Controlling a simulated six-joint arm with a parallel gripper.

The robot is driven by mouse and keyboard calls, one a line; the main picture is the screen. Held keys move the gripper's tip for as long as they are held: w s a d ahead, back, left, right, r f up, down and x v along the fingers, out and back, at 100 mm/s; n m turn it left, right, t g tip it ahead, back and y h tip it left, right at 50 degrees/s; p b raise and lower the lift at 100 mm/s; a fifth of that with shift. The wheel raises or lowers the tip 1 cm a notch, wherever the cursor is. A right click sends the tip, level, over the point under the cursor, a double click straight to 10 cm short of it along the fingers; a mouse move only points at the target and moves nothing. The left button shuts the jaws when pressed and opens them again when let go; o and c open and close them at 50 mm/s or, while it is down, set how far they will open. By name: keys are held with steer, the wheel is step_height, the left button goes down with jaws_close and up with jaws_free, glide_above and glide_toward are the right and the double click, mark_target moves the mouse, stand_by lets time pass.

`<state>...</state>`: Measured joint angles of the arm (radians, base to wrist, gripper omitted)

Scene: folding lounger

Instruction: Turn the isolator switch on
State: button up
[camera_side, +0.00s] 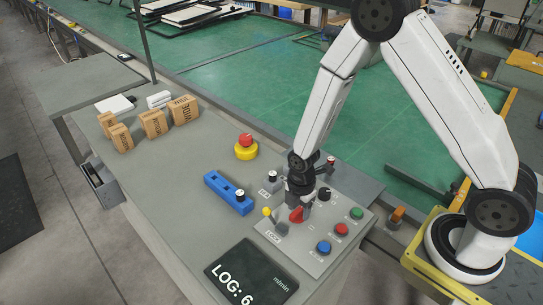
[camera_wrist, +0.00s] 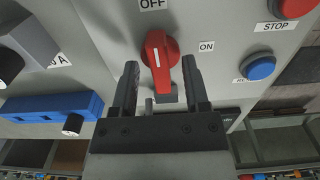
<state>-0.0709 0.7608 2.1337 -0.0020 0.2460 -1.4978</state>
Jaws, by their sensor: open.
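The isolator switch is a red rotary knob (camera_wrist: 159,52) on the grey control panel (camera_side: 275,238). In the wrist view its white line points up toward the OFF label (camera_wrist: 152,4). The ON label (camera_wrist: 207,47) is to its right. In the side view the red knob (camera_side: 296,215) shows just below my gripper (camera_side: 301,202). In the wrist view my gripper (camera_wrist: 160,66) is open, with one finger on each side of the knob's lower part. A gap shows on both sides; whether a finger touches the knob is unclear.
Green (camera_side: 357,213), red (camera_side: 341,229) and blue (camera_side: 323,247) buttons sit right of the knob. A blue slotted block (camera_side: 229,193), an emergency stop (camera_side: 246,148) and a display (camera_side: 250,272) lie left. Several cardboard boxes (camera_side: 152,123) stand farther back.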

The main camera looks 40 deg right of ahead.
steer(key=shift+f, duration=0.15)
jaws_close()
